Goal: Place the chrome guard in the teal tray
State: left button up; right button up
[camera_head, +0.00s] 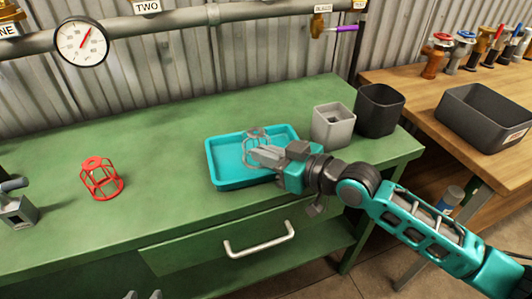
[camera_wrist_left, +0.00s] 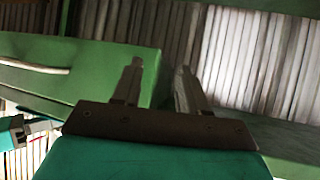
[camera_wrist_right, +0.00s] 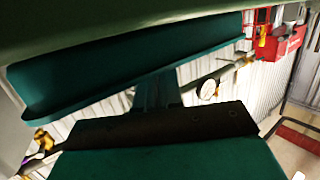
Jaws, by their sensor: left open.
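The chrome guard (camera_head: 256,133), a grey wire cage, shows over the teal tray (camera_head: 222,178) on the green bench in the head view. My right gripper (camera_head: 263,157) reaches in from the right, its fingers close together and overlapping the guard's wires, apparently shut on it. They hide part of the guard, and I cannot tell whether it touches the tray floor. The right wrist view shows the closed fingers (camera_wrist_right: 155,92) against the dark tray (camera_wrist_right: 110,65), with the guard not visible. My left gripper (camera_head: 145,294) is at the bottom edge; its fingers (camera_wrist_left: 160,85) are apart and empty.
A red wire guard (camera_head: 100,178) stands left on the bench (camera_head: 160,160). A light grey bin (camera_head: 333,127) and a black bin (camera_head: 379,110) stand right of the tray. A drawer handle (camera_head: 260,240) juts from the front. A gauge (camera_head: 81,41) and pipe run behind.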

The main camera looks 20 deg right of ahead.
pick_arm(q)
jog(key=shift+s+f, duration=0.1)
pick_arm(e)
jog(key=o, duration=0.4)
jog(key=shift+c, duration=0.2)
jog(key=shift+r, duration=0.2)
pick_arm(q)
jog(key=shift+s+a+r+p, duration=0.25)
jog(key=shift+r+p, duration=0.15)
jog(key=shift+p, duration=0.5)
pick_arm(e)
jog(key=v, duration=1.2)
